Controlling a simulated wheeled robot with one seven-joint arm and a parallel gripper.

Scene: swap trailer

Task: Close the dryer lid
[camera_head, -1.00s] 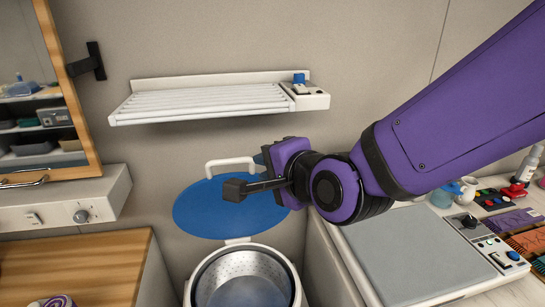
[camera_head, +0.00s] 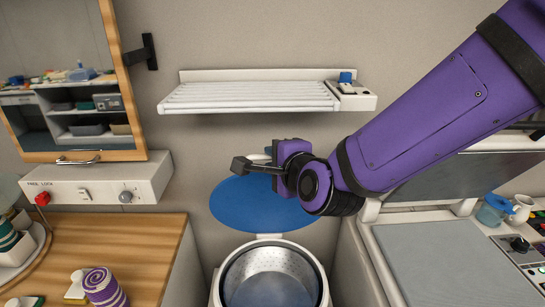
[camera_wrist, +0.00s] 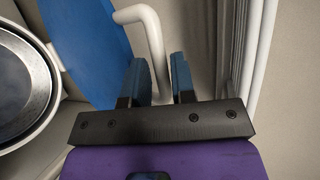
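The dryer's round blue lid (camera_head: 245,205) stands raised, tilted back against the wall. Its dryer drum (camera_head: 268,285) is open below. The lid's white handle (camera_head: 256,158) is mostly hidden behind my gripper (camera_head: 270,152) in the head view. In the wrist view the lid (camera_wrist: 90,50) is at upper left, and the handle (camera_wrist: 152,40) runs down to the gap between my two blue fingers (camera_wrist: 160,78). The fingers are apart. I cannot tell whether the handle is deep between them or just beyond them.
A white slatted rack (camera_head: 250,97) hangs on the wall above the lid. A wooden counter (camera_head: 135,240) lies left, with a purple striped roll (camera_head: 104,288) on it. A grey-topped unit (camera_head: 440,255) stands right, close to the drum.

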